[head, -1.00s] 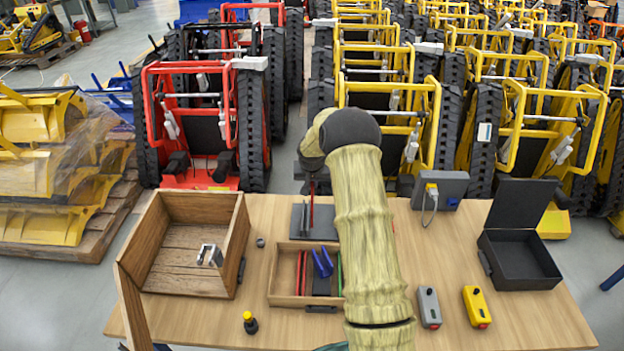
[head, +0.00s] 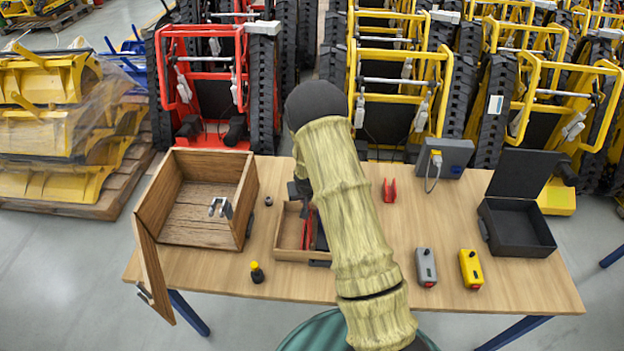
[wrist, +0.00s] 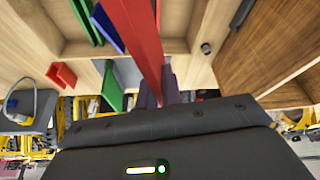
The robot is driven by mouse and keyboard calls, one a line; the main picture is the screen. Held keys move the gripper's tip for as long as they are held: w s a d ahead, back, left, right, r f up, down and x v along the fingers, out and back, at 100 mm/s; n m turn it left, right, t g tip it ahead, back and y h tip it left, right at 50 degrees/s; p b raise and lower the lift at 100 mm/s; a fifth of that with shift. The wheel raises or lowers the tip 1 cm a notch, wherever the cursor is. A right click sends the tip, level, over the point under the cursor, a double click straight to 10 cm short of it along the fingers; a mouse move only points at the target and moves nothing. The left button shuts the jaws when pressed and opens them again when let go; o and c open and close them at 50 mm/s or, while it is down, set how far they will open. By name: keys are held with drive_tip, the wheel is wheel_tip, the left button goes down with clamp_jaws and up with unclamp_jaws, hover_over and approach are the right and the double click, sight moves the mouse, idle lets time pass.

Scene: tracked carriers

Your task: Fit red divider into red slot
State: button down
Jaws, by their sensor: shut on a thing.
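The red divider (wrist: 135,40) is a long flat bar held between my gripper's dark fingers (wrist: 163,85) in the wrist view. It reaches across the small wooden tray, and I cannot tell whether it still touches the tray. In the head view a red strip (head: 307,230) shows at the tray, and my arm hides most of the gripper. The red slot (head: 389,190) is a small upright U-shaped bracket on the table, right of the arm. It also shows in the wrist view (wrist: 62,76), apart from the divider.
The small wooden tray (head: 287,232) holds a blue divider (wrist: 108,27) and green ones (wrist: 86,20). A green piece (wrist: 111,88) sits by a grey plate. A large wooden crate (head: 240,205), a grey box (head: 425,266), a yellow box (head: 470,268) and a black case (head: 520,235) stand around.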

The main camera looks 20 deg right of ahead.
drive_tip(key=s+a+f+n+p, duration=0.1)
drive_tip(key=s+a, duration=0.3)
drive_tip(key=s, duration=0.8)
drive_tip(key=shift+f+n+y, duration=0.2)
drive_tip(key=shift+n+y, duration=0.1)
